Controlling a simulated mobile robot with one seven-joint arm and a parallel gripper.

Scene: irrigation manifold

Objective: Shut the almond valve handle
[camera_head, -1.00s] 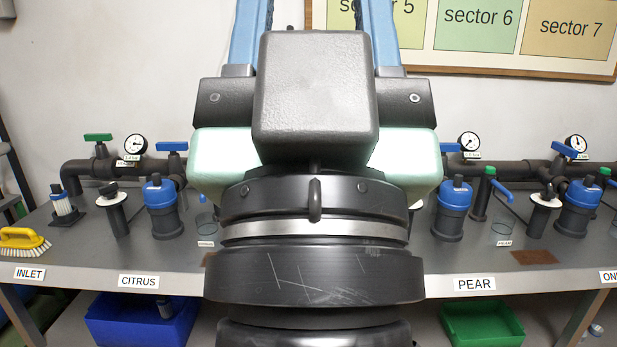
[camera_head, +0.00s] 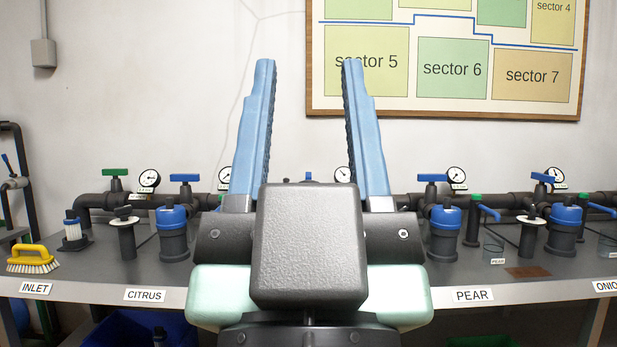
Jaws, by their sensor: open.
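My gripper (camera_head: 308,66) is open and empty. Its two blue fingers point up in front of the wall, apart from the pipework. No label reading almond shows. The bench front between the CITRUS label (camera_head: 145,294) and the PEAR label (camera_head: 473,295) is hidden behind my gripper. A small blue piece (camera_head: 308,177) shows low between the fingers, beside a gauge (camera_head: 342,174); I cannot tell whether it is the almond valve handle. Blue valve handles stand above the citrus section (camera_head: 185,178) and the pear section (camera_head: 433,178).
A dark pipe (camera_head: 405,201) runs along the back of the grey bench (camera_head: 90,281). Blue-capped filters (camera_head: 173,234) and (camera_head: 445,232) stand in front of it. A green handle (camera_head: 115,172) is at the inlet. A yellow brush (camera_head: 34,259) lies at left. The sector board (camera_head: 450,113) hangs above.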

